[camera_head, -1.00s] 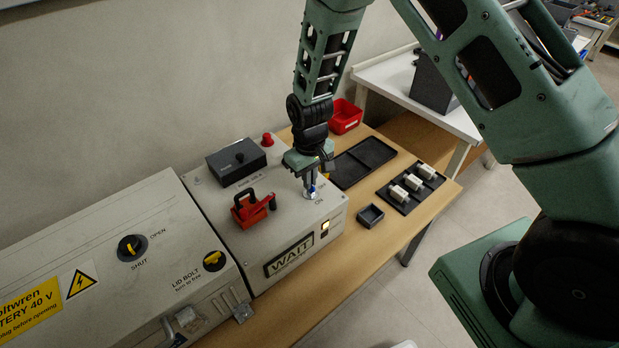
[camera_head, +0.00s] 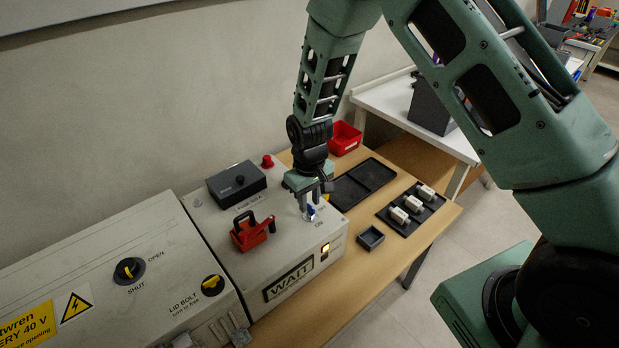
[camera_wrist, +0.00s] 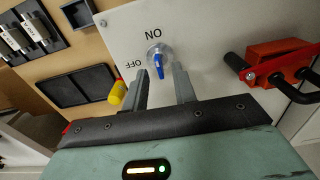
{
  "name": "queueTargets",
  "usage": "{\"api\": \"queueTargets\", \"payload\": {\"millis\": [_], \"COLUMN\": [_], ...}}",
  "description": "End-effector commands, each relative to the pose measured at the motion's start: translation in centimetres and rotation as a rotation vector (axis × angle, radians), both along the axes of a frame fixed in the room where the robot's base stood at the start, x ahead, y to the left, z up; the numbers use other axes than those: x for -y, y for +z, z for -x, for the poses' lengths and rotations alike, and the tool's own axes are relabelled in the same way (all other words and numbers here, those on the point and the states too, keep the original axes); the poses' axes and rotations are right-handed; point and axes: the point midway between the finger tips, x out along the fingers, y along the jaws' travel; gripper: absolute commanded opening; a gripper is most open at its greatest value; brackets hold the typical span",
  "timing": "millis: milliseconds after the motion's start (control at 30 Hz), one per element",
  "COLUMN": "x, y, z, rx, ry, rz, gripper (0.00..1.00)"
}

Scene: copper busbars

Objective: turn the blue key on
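The blue key (camera_head: 310,211) sits in a round silver lock on top of the grey box (camera_head: 285,236). In the wrist view the blue key (camera_wrist: 158,66) lies roughly in line with the ON mark (camera_wrist: 153,34), with the OFF mark (camera_wrist: 134,64) to its left. My gripper (camera_head: 312,205) is over the key, pointing down. In the wrist view my gripper (camera_wrist: 163,78) has its two fingers spread, one either side of the key's near end, with clear gaps and nothing held.
A black box (camera_head: 237,184) and red button (camera_head: 267,161) are behind. A yellow piece (camera_wrist: 118,92) is near the left finger. The WAIT sign (camera_head: 289,279) is on the front, beside a lit lamp (camera_head: 325,249).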

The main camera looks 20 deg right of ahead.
Motion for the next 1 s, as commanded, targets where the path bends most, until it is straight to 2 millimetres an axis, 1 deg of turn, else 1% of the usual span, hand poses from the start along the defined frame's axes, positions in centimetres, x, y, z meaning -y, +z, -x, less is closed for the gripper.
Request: {"api": "queueTargets", "payload": {"millis": [167, 400, 600, 700, 800, 1000], "x": [0.0, -0.1, 0.0, 0.0, 0.0, 0.0], "y": [3.1, 8.8, 13.2, 14.8, 15.9, 16.8], "z": [-0.1, -0.1, -0.1, -0.1, -0.1, 0.0], "rx": [0.006, 0.007, 0.007, 0.004, 0.003, 0.001], "ry": [0.0, 0.001, 0.0, 0.0, -0.001, -0.001], "rz": [-0.002, -0.002, -0.002, -0.001, -0.001, 0.0], "gripper": [0.27, 0.27, 0.27, 0.27, 0.27, 0.27]}}
